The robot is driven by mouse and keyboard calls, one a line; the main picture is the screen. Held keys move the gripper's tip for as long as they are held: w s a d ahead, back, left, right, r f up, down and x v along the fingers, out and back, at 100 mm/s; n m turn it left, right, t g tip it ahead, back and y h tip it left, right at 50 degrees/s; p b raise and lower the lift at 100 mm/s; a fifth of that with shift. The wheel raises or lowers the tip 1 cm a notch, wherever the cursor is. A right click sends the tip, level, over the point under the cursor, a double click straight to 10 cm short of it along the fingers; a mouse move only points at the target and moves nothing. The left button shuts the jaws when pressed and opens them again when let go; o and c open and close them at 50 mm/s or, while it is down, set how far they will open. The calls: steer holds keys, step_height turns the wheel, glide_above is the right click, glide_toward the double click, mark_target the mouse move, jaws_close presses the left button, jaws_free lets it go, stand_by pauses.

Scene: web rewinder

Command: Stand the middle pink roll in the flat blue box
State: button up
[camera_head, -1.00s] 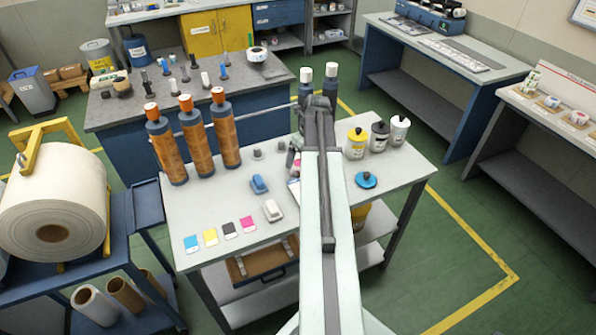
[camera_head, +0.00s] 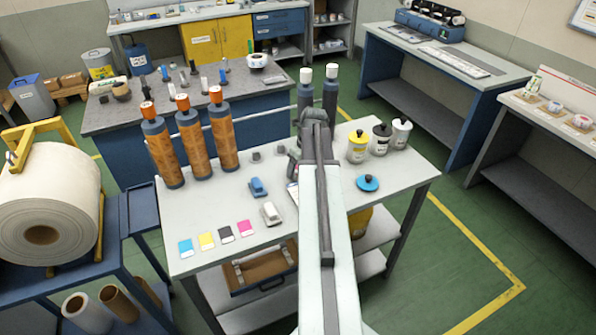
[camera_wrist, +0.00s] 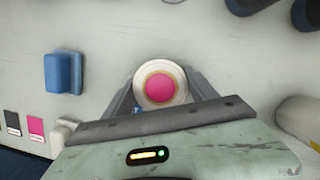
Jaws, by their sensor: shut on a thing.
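In the wrist view a pink-centred roll (camera_wrist: 163,88) with a pale and tan rim is seen end-on between the two grey fingers of my gripper (camera_wrist: 160,98). The fingers are shut on it, one at each side. The lower part of the roll is hidden by my gripper's body. In the head view my arm hides most of the gripper and the roll. I cannot tell which thing is the flat blue box. A blue-edged case (camera_head: 262,277) with a brown inside lies on the shelf under the table, and a blue rack (camera_head: 430,27) stands on the far right bench.
On the table (camera_head: 205,215) a blue block (camera_head: 258,187) and a white block (camera_head: 270,213) are left of my arm. Tall orange-brown rolls (camera_head: 190,140) stand at the left, and bottles (camera_head: 381,138) and a blue disc (camera_head: 368,183) at the right. Green floor at right is clear.

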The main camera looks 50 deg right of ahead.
steer(key=shift+r, duration=0.15)
steer(key=shift+r+p, duration=0.3)
steer(key=shift+p, duration=0.1)
step_height(320, 180, up, 3)
steer(key=p, duration=0.3)
steer(key=shift+r, duration=0.1)
steer(key=s, duration=1)
steer(key=s+a+r+p, duration=0.1)
steer(key=s, duration=0.5)
